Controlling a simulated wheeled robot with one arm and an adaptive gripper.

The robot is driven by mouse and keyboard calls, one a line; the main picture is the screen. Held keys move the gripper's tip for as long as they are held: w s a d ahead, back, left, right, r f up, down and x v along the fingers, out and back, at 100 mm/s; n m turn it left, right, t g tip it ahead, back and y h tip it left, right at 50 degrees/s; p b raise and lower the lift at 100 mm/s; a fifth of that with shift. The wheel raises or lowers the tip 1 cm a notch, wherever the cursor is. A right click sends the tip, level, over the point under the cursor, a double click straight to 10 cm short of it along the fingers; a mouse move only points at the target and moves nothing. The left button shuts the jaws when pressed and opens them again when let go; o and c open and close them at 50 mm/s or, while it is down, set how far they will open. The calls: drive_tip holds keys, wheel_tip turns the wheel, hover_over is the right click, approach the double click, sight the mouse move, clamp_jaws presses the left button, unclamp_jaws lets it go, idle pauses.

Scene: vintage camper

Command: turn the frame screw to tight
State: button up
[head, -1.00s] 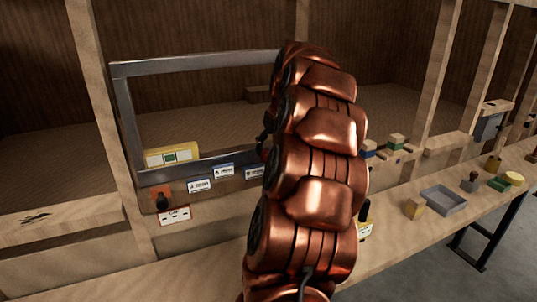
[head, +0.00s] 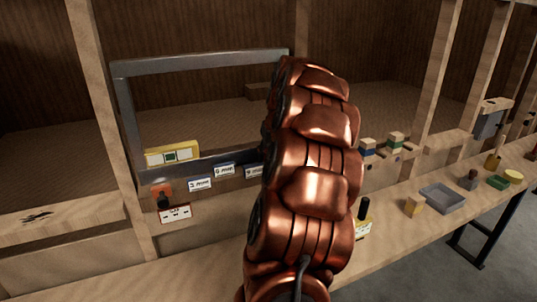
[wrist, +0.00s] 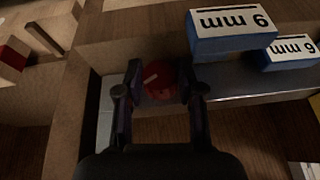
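The frame screw shows in the wrist view as a round red knob (wrist: 160,82) with a short white line left of its middle. My gripper (wrist: 160,95) has one dark finger on each side of the knob. The fingers sit very close to its sides, but I cannot tell whether both press on it. The grey metal frame (head: 200,62) stands against the wooden wall in the head view. There my copper-coloured arm hides the frame's right part, the screw and my gripper.
Blue-and-white label blocks (wrist: 233,33) sit close right of my gripper; several line the frame's lower edge. A yellow level-like block (head: 172,154) rests on that edge. An orange-and-black switch (head: 162,196) is below. The bench at right holds a grey tray (head: 443,199) and small blocks.

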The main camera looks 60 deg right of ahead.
drive_tip(key=c, duration=0.5)
drive_tip(key=shift+d+t+y+b, duration=0.2)
drive_tip(key=shift+t+y+b, duration=0.3)
drive_tip(key=shift+t+y, duration=0.25)
drive_tip(key=shift+s+d+m+t+y, duration=0.1)
drive_tip(key=shift+m+t+y, duration=0.45)
drive_tip(key=shift+y, duration=0.3)
drive_tip(key=o, duration=1.1)
drive_tip(key=shift+o, duration=0.2)
drive_tip(key=v, duration=1.1)
drive_tip(key=shift+s+r, duration=0.2)
drive_tip(key=shift+r, duration=0.05)
